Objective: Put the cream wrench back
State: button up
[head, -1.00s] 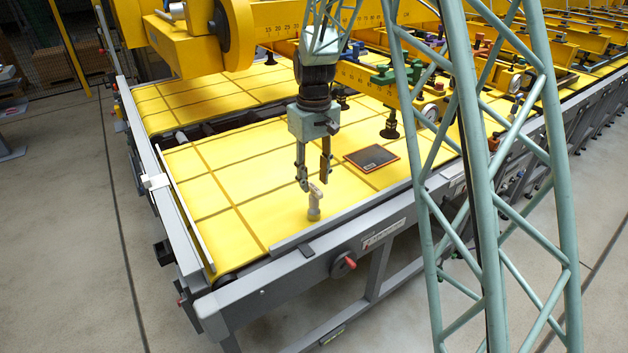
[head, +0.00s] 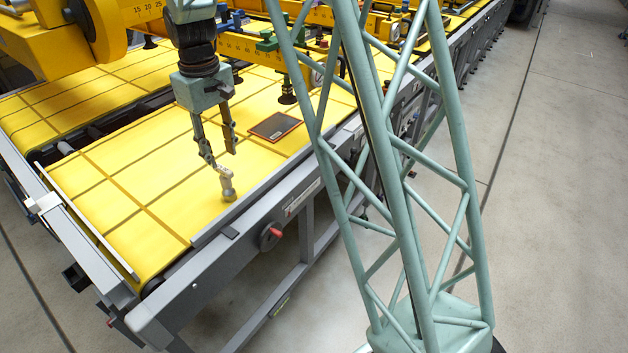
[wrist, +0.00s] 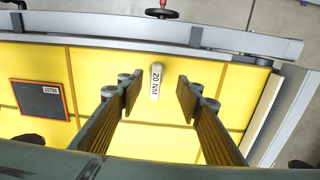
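The cream wrench (head: 227,186) stands on end on the yellow table near its front edge. In the wrist view its end (wrist: 156,82) reads "20 NM". My gripper (head: 219,160) points down just above the wrench, its two fingers apart. In the wrist view, the wrench shows in the gap between the open fingers (wrist: 156,94), with yellow visible on both sides of it. I cannot tell how far below the fingertips its top is.
A dark flat panel with an orange-red rim (head: 275,126) lies on the yellow table (head: 130,188) to the right; it also shows in the wrist view (wrist: 39,99). A grey rail (head: 262,195) runs along the front edge. Yellow beams with suction cups (head: 288,88) stand behind.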

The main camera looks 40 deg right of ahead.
jog(key=s+r+m+t, duration=0.2)
jog(key=s+r, duration=1.8)
jog(key=s, duration=0.2)
jog(key=s+r+m+t, duration=0.1)
jog(key=s+r, duration=0.1)
jog(key=s, duration=2.1)
jog(key=shift+s+r, duration=0.1)
jog(key=shift+s, duration=0.1)
jog(key=shift+w, duration=0.15)
jog(key=shift+r, duration=0.1)
